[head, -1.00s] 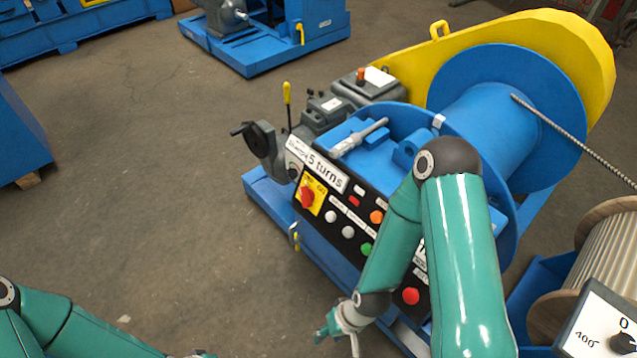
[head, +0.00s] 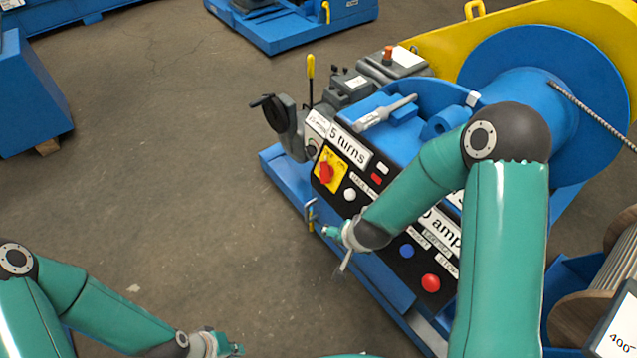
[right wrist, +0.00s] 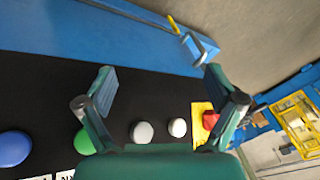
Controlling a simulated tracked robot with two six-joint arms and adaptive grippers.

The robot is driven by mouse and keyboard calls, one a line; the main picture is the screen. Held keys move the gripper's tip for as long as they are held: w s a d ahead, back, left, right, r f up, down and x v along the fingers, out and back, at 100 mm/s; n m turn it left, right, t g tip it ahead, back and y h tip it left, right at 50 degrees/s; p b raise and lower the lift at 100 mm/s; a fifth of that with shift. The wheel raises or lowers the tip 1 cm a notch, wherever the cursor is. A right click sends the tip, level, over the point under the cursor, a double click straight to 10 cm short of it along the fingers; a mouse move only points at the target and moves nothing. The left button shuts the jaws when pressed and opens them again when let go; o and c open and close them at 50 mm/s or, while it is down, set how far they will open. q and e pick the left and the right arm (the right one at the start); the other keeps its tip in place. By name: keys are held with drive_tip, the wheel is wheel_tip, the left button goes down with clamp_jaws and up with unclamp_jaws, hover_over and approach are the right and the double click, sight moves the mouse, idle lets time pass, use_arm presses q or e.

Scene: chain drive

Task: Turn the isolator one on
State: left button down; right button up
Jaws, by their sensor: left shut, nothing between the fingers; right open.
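The isolator is a red rotary knob (head: 326,172) on a yellow plate at the left end of the black control panel. It also shows at the right in the right wrist view (right wrist: 210,119), partly behind a finger. The plate lettering and knob setting are too small to read surely. My right gripper (head: 337,248) is open and empty in front of the panel's lower edge, below the isolator and apart from it. Its spread fingers (right wrist: 160,76) show in the right wrist view. My left gripper (head: 235,350) is shut and empty at the bottom edge, far from the panel.
The panel carries white buttons (head: 349,194), a blue button (head: 406,251) and a red button (head: 430,283); a green button (right wrist: 84,142) shows in the wrist view. A hand crank (head: 285,122) and yellow-topped lever (head: 310,70) stand beyond.

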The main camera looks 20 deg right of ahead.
drive_tip(key=w+d+r+m+t+h+b, duration=0.2)
drive_tip(key=w+r+m+b, duration=0.35)
drive_tip(key=w+r, duration=0.25)
drive_tip(key=m+t+y+b, duration=0.1)
drive_tip(key=m+b, duration=0.2)
drive_tip(key=m, duration=0.3)
approach(324, 174)
drive_tip(key=b+x, duration=0.5)
drive_tip(key=x, duration=0.4)
drive_tip(key=shift+a+f, duration=0.1)
use_arm(q)
wheel_tip(324, 174, down, 15)
use_arm(e)
drive_tip(key=shift+w+f, duration=0.4)
drive_tip(key=shift+w, duration=0.05)
drive_tip(key=shift+c, duration=0.4)
